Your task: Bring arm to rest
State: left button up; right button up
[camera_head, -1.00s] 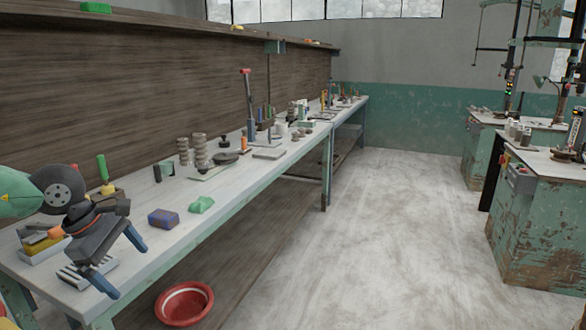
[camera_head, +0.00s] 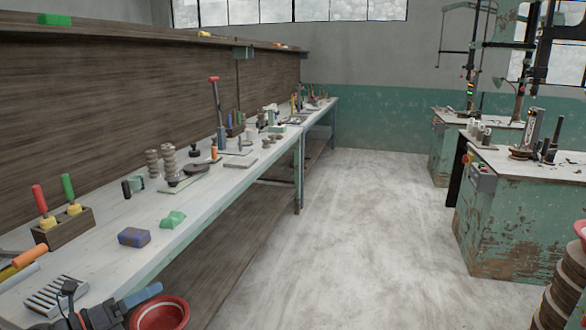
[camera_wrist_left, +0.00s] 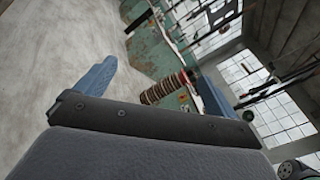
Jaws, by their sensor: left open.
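My left gripper (camera_head: 116,306) is low at the bottom left of the head view, in front of the bench's near edge. It overlaps the red bowl (camera_head: 172,314) in the picture. One blue finger shows clearly; the other is mostly hidden. In the left wrist view, the gripper (camera_wrist_left: 154,74) has its two blue fingers spread wide with nothing between them. Behind them are the pale floor, a stack of brown discs (camera_wrist_left: 170,86) and windows. My right gripper is not in view.
The long bench (camera_head: 212,205) runs along the left. It carries a green block (camera_head: 172,220), a blue-brown block (camera_head: 134,237), a tool holder (camera_head: 68,231) and a slatted grey block (camera_head: 55,294). Worn green cabinets (camera_head: 515,232) stand right. The middle floor (camera_head: 350,240) is clear.

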pick_arm(q)
jog(key=s+a+f+n+y+p, duration=0.15)
jog(key=s+f+n+y, duration=0.25)
jog(key=f+n+y, duration=0.65)
jog(key=s+a+f+n+y+p, duration=0.1)
jog(key=s+f+n+y+p, duration=0.25)
jog(key=f+n, duration=0.8)
jog(key=s+d+f+n+g+h+p, duration=0.1)
jog(key=s+d+f+n+g, duration=0.2)
jog(key=s+d, duration=0.7)
jog(key=s+d+f+n+g+h+p, duration=0.1)
jog(key=s+d+f+n+g+h, duration=0.1)
jog(key=s+d+n+g, duration=0.6)
jog(key=shift+s+d+f+n, duration=0.5)
jog(key=shift+s+d+f, duration=0.2)
jog(key=shift+s+d, duration=0.2)
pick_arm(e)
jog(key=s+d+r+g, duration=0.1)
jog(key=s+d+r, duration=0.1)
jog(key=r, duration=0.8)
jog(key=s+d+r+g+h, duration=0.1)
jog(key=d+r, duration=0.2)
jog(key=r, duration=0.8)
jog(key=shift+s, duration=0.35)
